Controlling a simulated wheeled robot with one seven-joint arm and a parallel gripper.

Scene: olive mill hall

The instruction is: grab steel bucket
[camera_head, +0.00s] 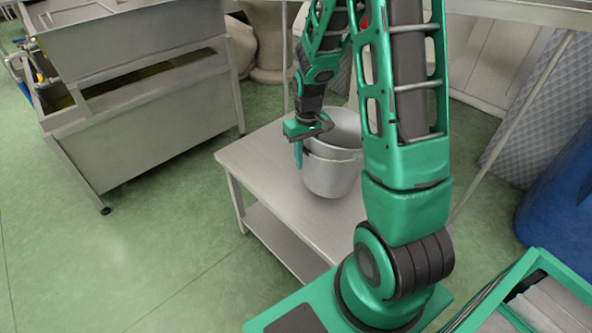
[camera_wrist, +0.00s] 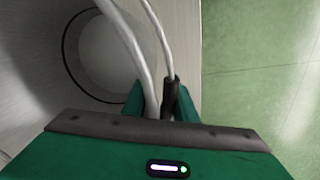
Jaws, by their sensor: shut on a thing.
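The steel bucket (camera_head: 331,176) is a grey metal pail standing upright on a small steel table (camera_head: 256,163). My gripper (camera_head: 299,153) points down at the bucket's left side, at rim height. In the wrist view the bucket's round inside (camera_wrist: 108,52) shows at left. A bright curved rim and a thin bail with a dark grip run between the fingers of my gripper (camera_wrist: 160,104). The gripper is shut on the bucket at this edge; whether it pinches the rim, the bail or both is hard to tell. My arm covers the bucket's right side in the head view.
The table has a lower shelf (camera_head: 282,240). A large steel machine (camera_head: 150,120) on castors stands at left, with open green floor between. Pale sacks or jars (camera_head: 268,40) stand behind. A thin metal post and a blue container (camera_head: 562,190) are at right.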

